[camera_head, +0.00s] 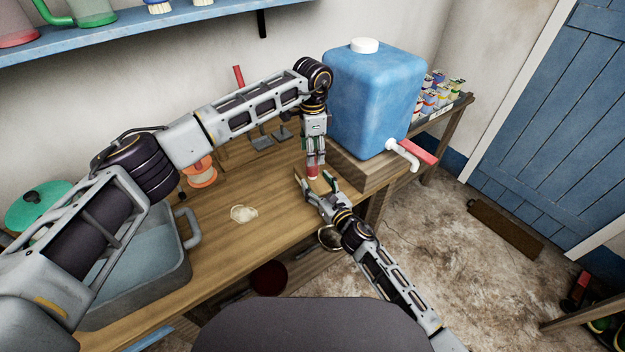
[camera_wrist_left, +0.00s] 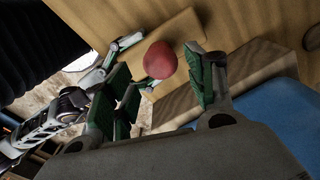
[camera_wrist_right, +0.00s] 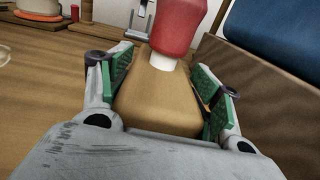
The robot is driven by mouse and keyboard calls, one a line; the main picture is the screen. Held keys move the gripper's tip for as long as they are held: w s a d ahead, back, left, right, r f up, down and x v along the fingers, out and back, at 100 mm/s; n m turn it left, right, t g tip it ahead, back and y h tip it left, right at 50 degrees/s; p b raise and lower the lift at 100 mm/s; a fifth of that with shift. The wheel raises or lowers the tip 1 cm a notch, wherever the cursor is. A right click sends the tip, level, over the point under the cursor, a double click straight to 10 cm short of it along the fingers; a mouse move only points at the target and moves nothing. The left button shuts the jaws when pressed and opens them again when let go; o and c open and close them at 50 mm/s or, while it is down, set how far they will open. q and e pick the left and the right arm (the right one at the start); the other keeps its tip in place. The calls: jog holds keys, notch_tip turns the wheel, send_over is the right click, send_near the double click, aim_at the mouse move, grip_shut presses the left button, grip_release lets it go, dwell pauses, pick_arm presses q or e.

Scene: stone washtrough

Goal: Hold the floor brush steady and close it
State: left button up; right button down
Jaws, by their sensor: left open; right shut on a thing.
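What I take for the floor brush is a tan wooden block (camera_wrist_right: 158,103) with a white neck (camera_wrist_right: 162,62) and a red knob (camera_wrist_right: 178,25) on top. My right gripper (camera_head: 318,189) is shut on the block, its green pads (camera_wrist_right: 160,90) on both sides. My left gripper (camera_head: 315,163) points down just above it, open. In the left wrist view the red knob (camera_wrist_left: 160,60) lies between the left fingers (camera_wrist_left: 168,92); whether they touch it I cannot tell. The block (camera_wrist_left: 178,38) extends behind it. Its underside is hidden.
A blue water tank (camera_head: 375,95) with a white tap (camera_head: 403,155) stands on a wooden plinth at the right. A grey basin (camera_head: 140,280) with water is at the left. An orange spool (camera_head: 200,172) and a pale patch (camera_head: 243,213) lie on the wooden bench (camera_head: 235,255).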

pick_arm(q)
send_over(312, 180)
jog(key=w, duration=0.2)
jog(key=shift+s+d+f, duration=0.1)
jog(key=shift+f, duration=1.3)
jog(key=shift+s+f, duration=0.1)
jog(key=shift+f, duration=1.3)
